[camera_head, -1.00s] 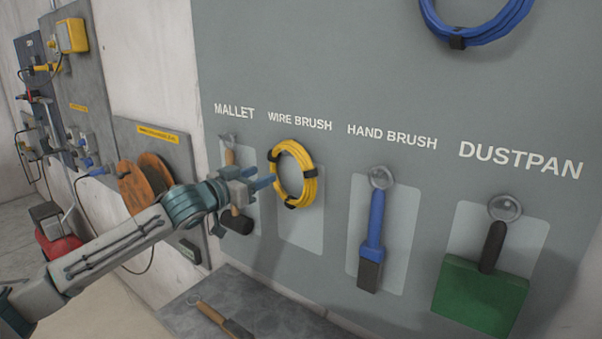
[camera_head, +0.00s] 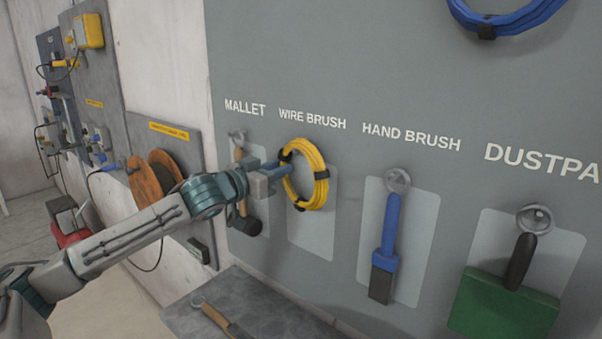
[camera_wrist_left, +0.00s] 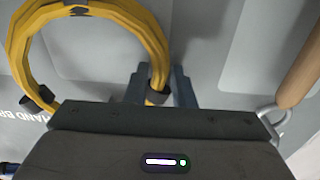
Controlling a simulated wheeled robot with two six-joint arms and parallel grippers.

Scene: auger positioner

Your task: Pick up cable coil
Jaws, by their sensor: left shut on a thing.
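A yellow cable coil (camera_head: 319,177) with black ties hangs on the grey tool board under the "WIRE BRUSH" label. My left gripper (camera_head: 284,169) reaches it from the left and is shut on the left side of the coil. In the left wrist view the yellow coil (camera_wrist_left: 98,8) arcs up from the blue fingers (camera_wrist_left: 157,86), with its right strand and a black tie between them. The coil's hook is not clear to see. My right gripper is not in view.
A mallet (camera_head: 241,183) hangs close behind my left gripper. A blue hand brush (camera_head: 389,230) and a green dustpan (camera_head: 507,302) hang to the right. A blue coil (camera_head: 505,22) is above. A brush with a wooden handle (camera_head: 214,317) lies on a grey surface below.

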